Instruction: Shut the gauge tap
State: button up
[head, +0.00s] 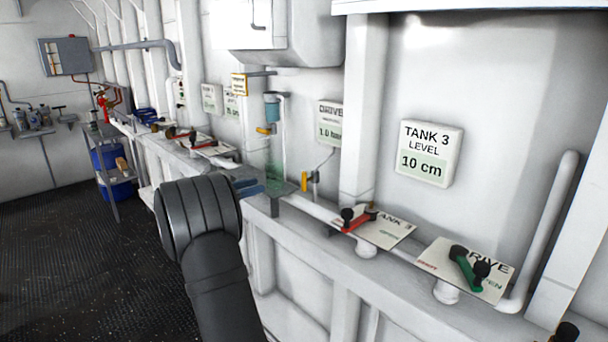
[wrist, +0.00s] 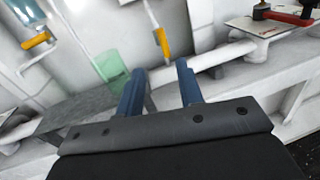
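A small yellow lever (head: 304,181) stands upright on a thin pipe that rises toward a gauge sign (head: 329,124) reading about 1.0 bar; it looks like the gauge tap. In the wrist view the yellow lever (wrist: 161,42) shows beyond my fingertips, roughly in line with the gap between them. My gripper (head: 248,187) has blue fingers and is left of the lever, apart from it. In the wrist view my gripper (wrist: 159,80) is open with nothing between the fingers. A second, orange-yellow handle (head: 265,130) sits under a blue cup; it also shows in the wrist view (wrist: 37,40).
A translucent green beaker (head: 275,172) stands beside my fingers. A red-handled valve (head: 358,219) on a TANK 3 plate and a green-handled valve (head: 468,268) on a DRIVE plate are to the right. A white TANK 3 LEVEL sign (head: 430,154) reads 10 cm.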

aim_at(304, 181)
jog(key=shift+n, duration=0.3)
jog(key=x, duration=1.7)
jog(key=shift+w+d, duration=0.25)
jog(key=shift+d, duration=0.05)
grip_shut()
